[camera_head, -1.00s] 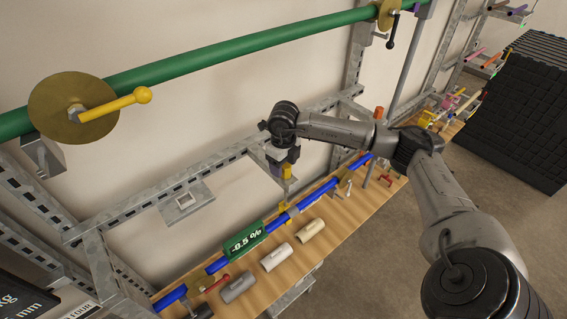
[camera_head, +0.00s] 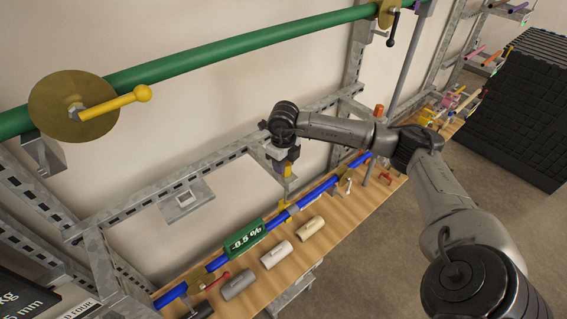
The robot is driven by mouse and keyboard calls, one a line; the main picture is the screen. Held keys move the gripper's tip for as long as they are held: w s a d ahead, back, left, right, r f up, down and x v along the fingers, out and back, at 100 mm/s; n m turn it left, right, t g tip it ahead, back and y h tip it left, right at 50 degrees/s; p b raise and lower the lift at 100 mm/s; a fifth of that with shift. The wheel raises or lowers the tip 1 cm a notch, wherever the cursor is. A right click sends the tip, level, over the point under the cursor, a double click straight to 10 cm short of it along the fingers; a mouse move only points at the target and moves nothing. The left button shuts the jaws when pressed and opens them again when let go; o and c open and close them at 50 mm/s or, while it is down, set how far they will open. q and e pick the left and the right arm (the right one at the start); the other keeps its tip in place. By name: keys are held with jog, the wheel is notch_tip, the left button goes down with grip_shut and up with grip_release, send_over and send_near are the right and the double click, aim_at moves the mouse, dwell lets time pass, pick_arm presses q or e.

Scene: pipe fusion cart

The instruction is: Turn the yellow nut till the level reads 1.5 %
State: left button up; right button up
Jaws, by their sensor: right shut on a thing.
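The green level (camera_head: 245,240) sits on the blue pipe (camera_head: 272,222) and its white display reads -0.5 %. My right gripper (camera_head: 287,166) points down above the pipe, to the upper right of the level. It is shut on the small yellow nut (camera_head: 287,171), which shows only partly below the jaws. My left gripper is out of view.
Grey (camera_head: 238,284), white (camera_head: 276,254) and cream (camera_head: 310,229) sleeves lie on the wooden bench (camera_head: 333,234). A green pipe (camera_head: 230,57) with a yellow-handled brass disc (camera_head: 62,96) runs above. A metal rack rail (camera_head: 215,172) lies behind the gripper.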

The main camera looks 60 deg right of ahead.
jog(key=n+b, duration=0.2)
jog(key=shift+a+f+n, duration=0.1)
jog(key=shift+n, duration=0.3)
jog(key=n+b, duration=0.3)
jog(key=n, duration=0.2)
jog(key=shift+a, duration=0.2)
jog(key=n+b, duration=0.1)
jog(key=n, duration=0.2)
jog(key=n+b, duration=0.1)
jog(key=n, duration=0.1)
jog(key=shift+s+a+n, duration=0.15)
jog(key=shift+s+n, duration=0.05)
jog(key=shift+n, duration=0.2)
jog(key=n+b, duration=0.1)
jog(key=n, duration=0.2)
jog(key=shift+s+n, duration=0.1)
jog(key=shift+n, duration=0.2)
jog(key=shift+n+b, duration=0.35)
jog(key=shift+n, duration=0.35)
jog(key=shift+s+a+r+n, duration=0.1)
jog(key=shift+r+n, duration=0.1)
jog(key=shift+n, duration=0.1)
